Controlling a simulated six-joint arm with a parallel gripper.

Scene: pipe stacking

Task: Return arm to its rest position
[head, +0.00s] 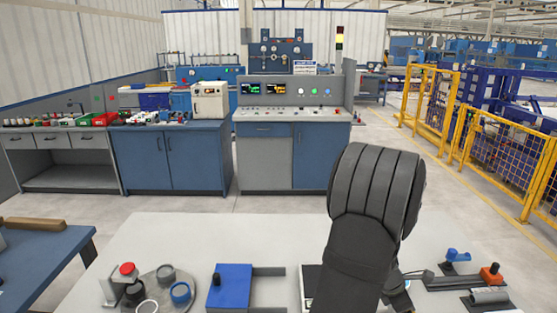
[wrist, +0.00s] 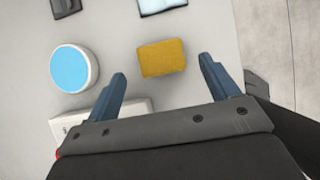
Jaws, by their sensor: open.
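My gripper (wrist: 162,70) shows in the wrist view, with its two blue fingers spread wide apart and nothing held between them. A yellow block (wrist: 162,58) lies on the light surface beyond and between the fingertips, apart from them. In the head view my dark grey arm fills the right middle over the table (head: 170,230); the fingers are hidden there. A round plate (head: 150,282) on the table's left carries several short pipe-like pieces, among them a blue ring (head: 181,292) and a red-topped piece (head: 127,268).
A blue block fixture (head: 230,287) stands left of my arm. Orange (head: 491,273) and blue (head: 457,255) clamp-like parts and a grey cylinder (head: 489,296) sit at the right. A blue-topped round piece (wrist: 72,67) lies left of the fingers. The table's far middle is bare.

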